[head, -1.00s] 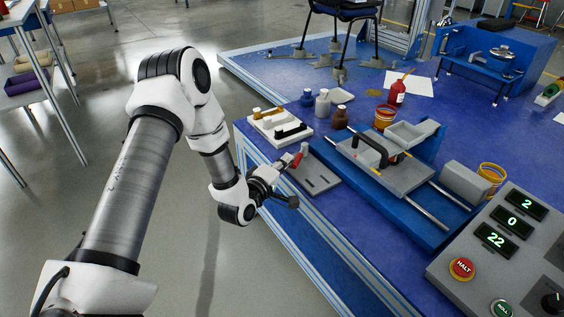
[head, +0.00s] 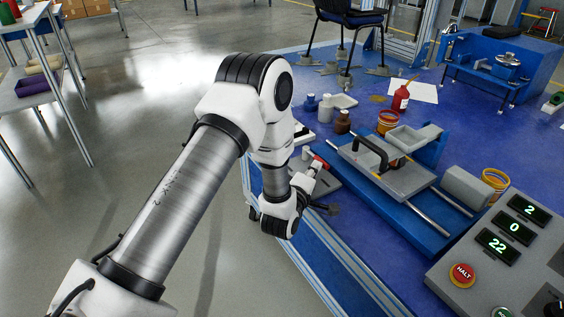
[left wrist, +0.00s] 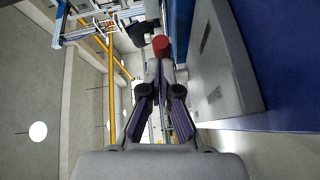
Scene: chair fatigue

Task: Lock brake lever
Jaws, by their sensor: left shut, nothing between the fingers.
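The brake lever has a red grip (head: 320,162) and stands by a grey slotted base plate (head: 326,184) at the table's near left edge. In the left wrist view its red end (left wrist: 161,46) is just beyond my fingertips, and the grey plate (left wrist: 222,65) is to the right. My left gripper (head: 313,171) is shut and empty, close beside the lever; it also shows in the left wrist view (left wrist: 158,75). I cannot tell whether it touches the lever. My left arm hides part of the plate and the table edge. My right gripper is not in view.
The blue slide fixture (head: 392,172) with a black handle is right of the lever. A grey control panel (head: 497,255) is at the lower right. Bottles, including a red one (head: 401,98), stand behind. Open floor lies left of the table.

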